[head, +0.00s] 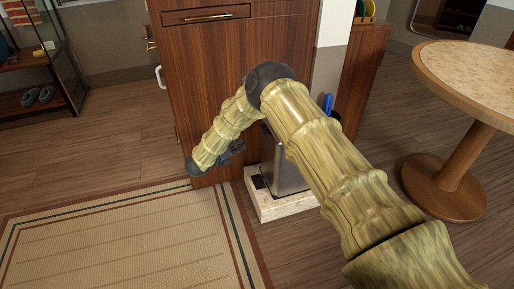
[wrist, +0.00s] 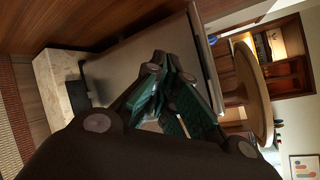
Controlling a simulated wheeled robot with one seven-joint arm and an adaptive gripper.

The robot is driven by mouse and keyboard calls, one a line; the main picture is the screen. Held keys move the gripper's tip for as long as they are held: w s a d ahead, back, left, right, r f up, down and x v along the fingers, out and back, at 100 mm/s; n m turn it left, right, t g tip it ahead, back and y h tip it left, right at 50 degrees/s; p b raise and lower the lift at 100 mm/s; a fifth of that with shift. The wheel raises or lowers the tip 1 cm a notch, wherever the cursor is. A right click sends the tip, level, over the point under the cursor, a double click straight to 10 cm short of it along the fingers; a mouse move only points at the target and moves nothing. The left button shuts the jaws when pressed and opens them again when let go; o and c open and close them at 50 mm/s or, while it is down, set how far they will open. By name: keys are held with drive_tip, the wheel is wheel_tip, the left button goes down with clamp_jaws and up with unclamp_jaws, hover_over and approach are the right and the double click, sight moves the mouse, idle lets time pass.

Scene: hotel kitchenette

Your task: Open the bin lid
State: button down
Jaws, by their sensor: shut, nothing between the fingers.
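A grey metal bin (head: 283,172) stands on a pale stone slab (head: 285,208) beside the wooden cabinet. My arm covers much of its upper part and lid in the head view. A black pedal (head: 258,182) sits low at its front. In the wrist view the bin's front (wrist: 122,70) appears turned sideways, with the pedal (wrist: 76,93) at left and the top edge (wrist: 203,60) at right.
The wooden cabinet (head: 208,90) rises behind and left of the bin. A round table (head: 480,75) stands at the right. A blue object (head: 328,103) shows behind my arm. A striped rug (head: 125,245) lies in front, with open wooden floor at left.

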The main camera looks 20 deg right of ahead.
drive_tip(key=w+d+f+m+g+b, duration=0.1)
drive_tip(key=d+m+g+b, duration=0.1)
drive_tip(key=d+m+b, duration=0.1)
drive_tip(key=w+d+f+m+g+h+b, duration=0.1)
drive_tip(key=d+m+g+b, duration=0.2)
drive_tip(key=m+b, duration=0.2)
drive_tip(key=w+d+f+m+g+b, duration=0.1)
drive_tip(key=d+m+g+b, duration=0.1)
drive_tip(key=m, duration=0.5)
drive_tip(key=shift+d+f+m+g+b, duration=0.1)
drive_tip(key=shift+d+m+g+b, duration=0.35)
drive_tip(key=shift+b, duration=0.55)
drive_tip(key=shift+r+b, duration=0.7)
drive_tip(key=shift+r, duration=1.4)
drive_tip(key=shift+r, duration=0.15)
